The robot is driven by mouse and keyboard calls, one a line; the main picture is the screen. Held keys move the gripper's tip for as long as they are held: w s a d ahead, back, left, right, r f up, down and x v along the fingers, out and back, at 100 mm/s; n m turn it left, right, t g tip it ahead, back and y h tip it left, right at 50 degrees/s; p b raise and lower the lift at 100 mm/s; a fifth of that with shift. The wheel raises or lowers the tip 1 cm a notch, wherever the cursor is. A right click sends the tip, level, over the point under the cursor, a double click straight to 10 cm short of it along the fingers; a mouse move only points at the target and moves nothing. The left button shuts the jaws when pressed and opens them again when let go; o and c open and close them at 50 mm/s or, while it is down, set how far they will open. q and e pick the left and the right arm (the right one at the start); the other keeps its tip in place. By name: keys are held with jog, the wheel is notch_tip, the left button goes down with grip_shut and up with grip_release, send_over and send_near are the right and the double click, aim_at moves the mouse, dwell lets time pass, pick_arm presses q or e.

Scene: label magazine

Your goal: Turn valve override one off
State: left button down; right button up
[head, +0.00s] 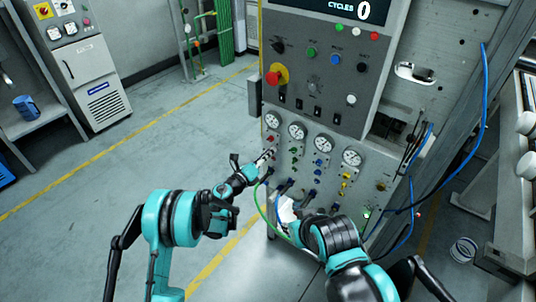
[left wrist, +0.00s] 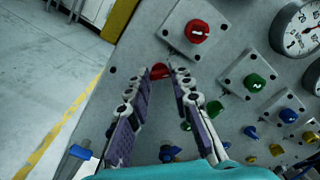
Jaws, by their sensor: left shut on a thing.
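The grey valve panel (head: 310,165) has rows of coloured knobs below its gauges. In the left wrist view, a red knob (left wrist: 159,71) sits between my left fingertips, partly hidden by them. My left gripper (left wrist: 162,74) is shut on this red knob; its tips also reach the panel in the head view (head: 268,154). A second red knob (left wrist: 198,31) with a white mark sits on a square plate just above, apart from the fingers. In the head view, my right gripper (head: 288,212) is low before the panel, mostly hidden by its arm; its jaws are unclear.
Several round gauges (head: 297,130) line the panel above the knobs. Green knobs (left wrist: 254,82) and blue knobs sit to the right. A green hose (head: 259,207) and a blue cable (head: 484,100) hang near the panel. The floor to the left is open.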

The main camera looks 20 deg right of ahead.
pick_arm(q)
jog(key=shift+n, duration=4.1)
jog(key=c, duration=1.3)
grip_release()
jog(key=shift+c, duration=0.2)
jog(key=shift+a, duration=0.1)
jog(key=v, duration=1.1)
jog(key=shift+s+a, duration=0.3)
